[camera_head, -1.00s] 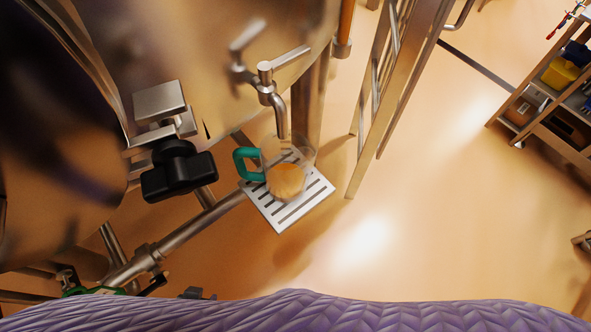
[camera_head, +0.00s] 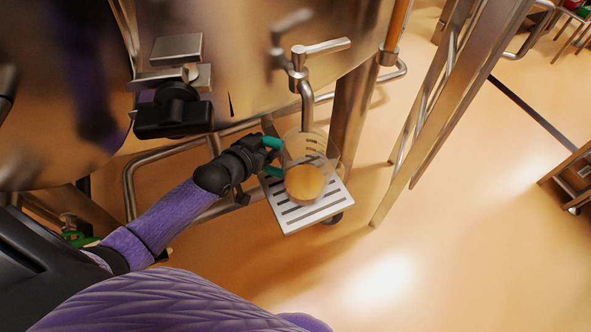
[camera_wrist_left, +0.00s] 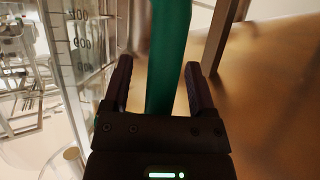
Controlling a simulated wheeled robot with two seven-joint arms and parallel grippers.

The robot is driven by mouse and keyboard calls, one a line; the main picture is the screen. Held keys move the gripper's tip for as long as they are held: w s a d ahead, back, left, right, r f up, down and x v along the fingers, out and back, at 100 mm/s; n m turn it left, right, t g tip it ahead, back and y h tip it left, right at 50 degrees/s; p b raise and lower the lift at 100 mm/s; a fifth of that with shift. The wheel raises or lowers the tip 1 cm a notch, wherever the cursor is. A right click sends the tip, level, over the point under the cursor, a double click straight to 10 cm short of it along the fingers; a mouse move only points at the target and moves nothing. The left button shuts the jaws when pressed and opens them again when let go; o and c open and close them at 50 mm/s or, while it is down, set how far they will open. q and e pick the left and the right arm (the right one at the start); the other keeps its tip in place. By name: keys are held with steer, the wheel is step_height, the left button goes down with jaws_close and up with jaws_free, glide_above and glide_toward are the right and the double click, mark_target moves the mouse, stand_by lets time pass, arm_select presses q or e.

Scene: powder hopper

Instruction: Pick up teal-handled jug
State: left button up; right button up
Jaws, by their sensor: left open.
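The clear jug (camera_head: 306,160) stands upright on the slotted drip tray (camera_head: 290,222) under the tap, with light brown contents low inside. Its teal handle (camera_head: 272,142) is on its left side and partly hidden by my gripper. My left gripper (camera_head: 262,157) is at the handle. In the left wrist view the open fingers of my left gripper (camera_wrist_left: 159,85) stand on either side of the teal handle (camera_wrist_left: 167,50), with a gap showing on each side. The jug's wall (camera_wrist_left: 82,45), with its volume marks, is at the left there. My right gripper is not in view.
The tap (camera_head: 303,75) hangs from the steel hopper (camera_head: 240,45) just above the jug. A black clamp (camera_head: 172,112) juts out to the left of the jug. A metal ladder (camera_head: 440,110) stands to the right.

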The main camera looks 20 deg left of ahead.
arm_select(q)
jaws_close()
stand_by(1.4)
